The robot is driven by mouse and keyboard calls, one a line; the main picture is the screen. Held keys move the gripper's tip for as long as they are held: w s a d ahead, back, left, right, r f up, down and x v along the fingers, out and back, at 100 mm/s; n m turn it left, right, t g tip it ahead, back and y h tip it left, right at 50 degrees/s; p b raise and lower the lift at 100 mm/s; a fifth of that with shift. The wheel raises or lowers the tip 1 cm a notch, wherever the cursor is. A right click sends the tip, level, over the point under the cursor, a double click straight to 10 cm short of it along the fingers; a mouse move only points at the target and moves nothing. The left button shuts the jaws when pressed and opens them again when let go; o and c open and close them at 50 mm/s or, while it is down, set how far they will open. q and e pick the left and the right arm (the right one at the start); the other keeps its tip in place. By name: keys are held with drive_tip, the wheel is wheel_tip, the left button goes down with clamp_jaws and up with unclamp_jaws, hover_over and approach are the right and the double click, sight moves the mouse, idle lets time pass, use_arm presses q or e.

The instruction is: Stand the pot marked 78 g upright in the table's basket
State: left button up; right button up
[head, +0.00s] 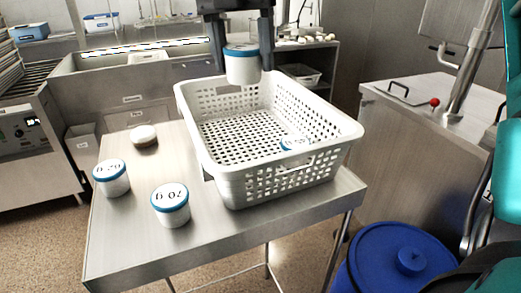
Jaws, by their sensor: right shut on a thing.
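My right gripper (241,55) is shut on a white pot with a blue-rimmed lid (242,66). It holds the pot upright above the far part of the white perforated basket (322,160), apart from the basket's floor. The mark on the held pot's lid is too flat to the view to read. The basket stands on the steel table (128,237). My left gripper is out of view.
Two blue-rimmed pots stand upright on the table left of the basket, one at the front (170,206) and one at the left (111,178); their lid marks appear inverted. A white round object (144,136) is behind them. A blue barrel (398,262) stands at lower right.

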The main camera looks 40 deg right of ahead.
wheel_tip(320, 180, down, 14)
drive_tip(key=shift+r+b, duration=0.1)
drive_tip(key=shift+b, duration=0.5)
wheel_tip(320, 180, down, 4)
drive_tip(key=shift+f, duration=0.25)
drive_tip(key=shift+f+b, duration=0.4)
drive_tip(key=shift+b, duration=0.1)
drive_tip(key=o, duration=1.1)
drive_tip(key=shift+r, duration=0.2)
